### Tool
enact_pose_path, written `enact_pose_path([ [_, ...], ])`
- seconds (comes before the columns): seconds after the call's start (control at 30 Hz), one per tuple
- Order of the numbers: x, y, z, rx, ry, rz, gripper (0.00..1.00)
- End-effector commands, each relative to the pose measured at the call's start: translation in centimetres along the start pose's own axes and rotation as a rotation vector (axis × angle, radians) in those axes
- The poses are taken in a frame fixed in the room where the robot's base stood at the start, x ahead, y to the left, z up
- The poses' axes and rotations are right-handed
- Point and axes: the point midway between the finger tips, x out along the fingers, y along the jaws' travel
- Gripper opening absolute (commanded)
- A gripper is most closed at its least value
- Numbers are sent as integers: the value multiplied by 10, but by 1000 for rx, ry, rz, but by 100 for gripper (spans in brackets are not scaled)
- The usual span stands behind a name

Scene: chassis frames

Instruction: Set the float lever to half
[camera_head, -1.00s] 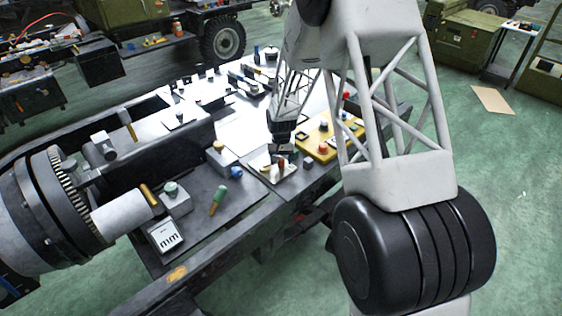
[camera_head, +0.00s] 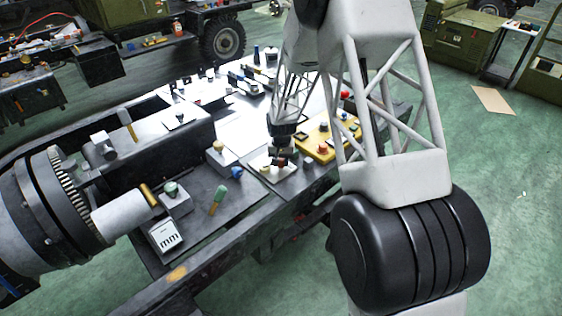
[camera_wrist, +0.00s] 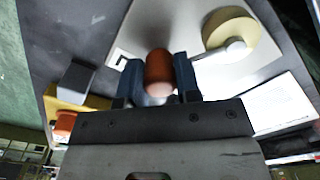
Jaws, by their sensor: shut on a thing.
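A red-brown lever handle (camera_wrist: 158,66) stands between my gripper's two dark blue fingers in the wrist view. My gripper (camera_wrist: 159,82) is shut on it. The lever rises from a pale plate (camera_wrist: 135,42) that carries a dark mark beside it. In the head view my gripper (camera_head: 281,160) is low over the small plate at the bench's front edge, and a bit of the red handle (camera_head: 281,163) shows at its fingertips. The fingers partly hide the lever's base, and its exact angle cannot be told. I cannot read a label naming it as the float lever.
A cream round knob with a metal stem (camera_wrist: 229,30) sits close beside my gripper on the same plate. A yellow control box (camera_head: 318,145) with buttons stands behind right. A grey block (camera_head: 308,164) is close to the right.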

Motion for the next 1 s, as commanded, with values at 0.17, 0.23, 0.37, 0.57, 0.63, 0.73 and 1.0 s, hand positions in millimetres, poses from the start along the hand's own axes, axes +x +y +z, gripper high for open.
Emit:
enact_pose_path([
  [0.17,0,-1,0,-5,0,0,0],
  [0.23,0,-1,-1,-15,0,0,0],
  [0.37,-1,-2,-4,-48,1,0,0],
  [0.57,-1,-4,-10,-147,2,0,0],
  [0.63,-1,-5,-13,-192,1,0,0],
  [0.73,-1,-7,-17,-262,1,0,0],
  [1.0,-1,-14,-26,-436,2,0,0],
])
